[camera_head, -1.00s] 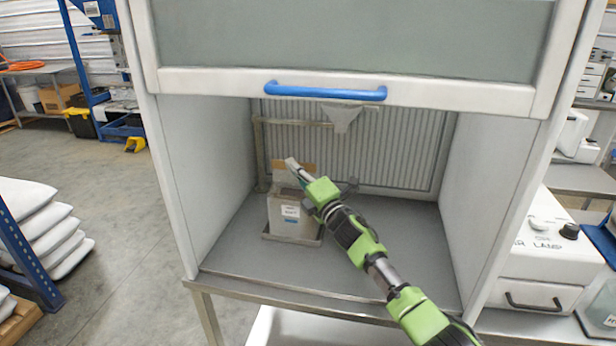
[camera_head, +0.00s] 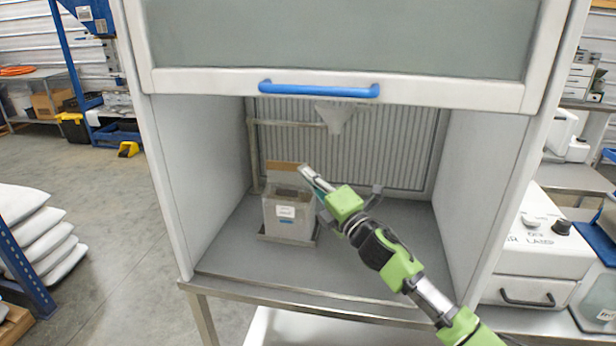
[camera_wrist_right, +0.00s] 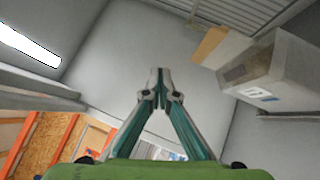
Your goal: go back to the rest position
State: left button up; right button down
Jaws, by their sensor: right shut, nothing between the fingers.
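My right arm reaches into the white fume cabinet (camera_head: 205,170) from the lower right. My right gripper (camera_head: 303,169) is shut and empty, in front of and above the right side of a grey box (camera_head: 288,224). In the right wrist view its fingertips (camera_wrist_right: 158,75) meet, and the box (camera_wrist_right: 285,72) is to the right, apart from them. The box has a white label, an open top and a raised brown flap (camera_head: 283,167); it stands on a shallow tray (camera_head: 268,239) on the cabinet floor. My left gripper is not in view.
The glass sash with a blue handle (camera_head: 318,90) is raised above the opening. A funnel-shaped spout (camera_head: 336,118) hangs at the back. The cabinet side walls stand close on both sides. White sacks (camera_head: 35,235) are stacked at left; a lab device (camera_head: 540,245) is at right.

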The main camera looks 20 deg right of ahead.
jog(key=s+a+f+m+g+h, duration=0.2)
jog(key=s+f+m+g+h, duration=0.15)
jog(key=s+f+m, duration=0.65)
jog(key=s+a+f+m+g+h, duration=0.15)
jog(key=s+f+m+g, duration=0.25)
jog(key=s+f, duration=0.7)
jog(key=s+a+f+m+g, duration=0.2)
jog(key=s+f+m+g, duration=0.3)
jog(key=s, duration=0.7)
jog(key=s+a+f+m+g, duration=0.35)
jog(key=s+f, duration=0.35)
jog(key=s, duration=0.5)
notch_tip(320, 180, down, 28)
jog(key=s+d+n+g, duration=0.1)
jog(key=s+g, duration=0.1)
jog(key=s+d+f+g, duration=0.1)
jog(key=s+d+f, duration=0.2)
jog(key=s+f, duration=1.1)
jog(key=s, duration=0.3)
jog(key=shift+f, duration=0.2)
